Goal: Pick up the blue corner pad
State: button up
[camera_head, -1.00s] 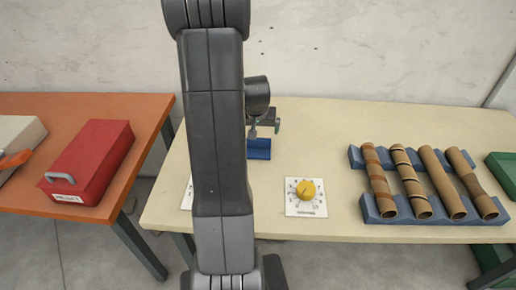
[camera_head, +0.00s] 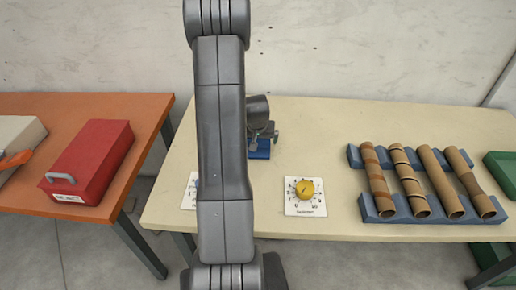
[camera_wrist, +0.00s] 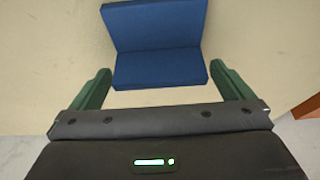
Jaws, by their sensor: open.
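The blue corner pad (camera_wrist: 158,40) lies on the cream table in the wrist view, an L-shaped block with two faces meeting at a crease. My gripper (camera_wrist: 160,88) is open, with one green finger to the left and one to the right of the pad's near edge. The fingers do not appear to touch it. In the head view the pad (camera_head: 260,150) shows only in part, just right of my arm and below my gripper (camera_head: 262,137). My arm hides the rest.
On the cream table (camera_head: 330,120) a yellow dial on a white card (camera_head: 306,196) lies right of my arm. Several brown tubes (camera_head: 434,180) rest on a blue rack (camera_head: 382,213) further right. A red box (camera_head: 90,160) sits on the orange table (camera_head: 80,101) at left.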

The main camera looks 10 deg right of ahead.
jog(key=c, duration=0.9)
